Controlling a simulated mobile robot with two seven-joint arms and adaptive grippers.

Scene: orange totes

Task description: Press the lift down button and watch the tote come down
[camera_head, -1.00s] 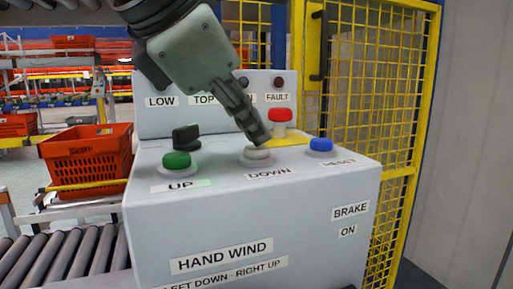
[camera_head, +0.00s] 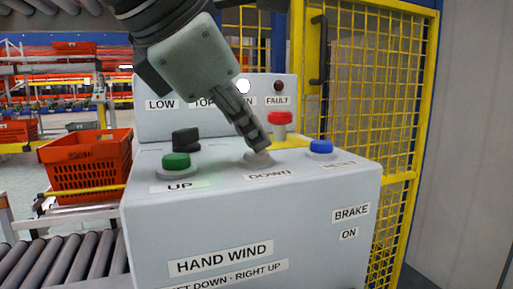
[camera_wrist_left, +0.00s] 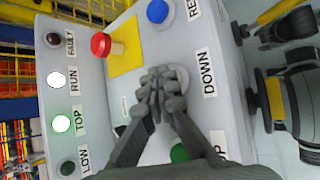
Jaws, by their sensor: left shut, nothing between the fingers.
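The DOWN button (camera_head: 258,158) is pale and sits on the grey control box between the green UP button (camera_head: 176,161) and the blue RESET button (camera_head: 321,147). My left gripper (camera_head: 257,143) is shut and empty, its fingertips touching the DOWN button from above and hiding much of it. In the left wrist view the gripper (camera_wrist_left: 160,88) covers most of the button. The RUN lamp (camera_wrist_left: 57,79) and TOP lamp (camera_wrist_left: 61,124) are lit; FAULT (camera_wrist_left: 53,39) and LOW (camera_wrist_left: 67,167) are dark. An orange tote (camera_head: 88,165) stands left of the box; whether it is on the lift is unclear.
A red mushroom button (camera_head: 280,119) on a yellow plate and a black selector knob (camera_head: 186,140) stand close to the gripper. A yellow mesh fence (camera_head: 375,100) is behind on the right. A roller conveyor (camera_head: 65,262) runs at lower left.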

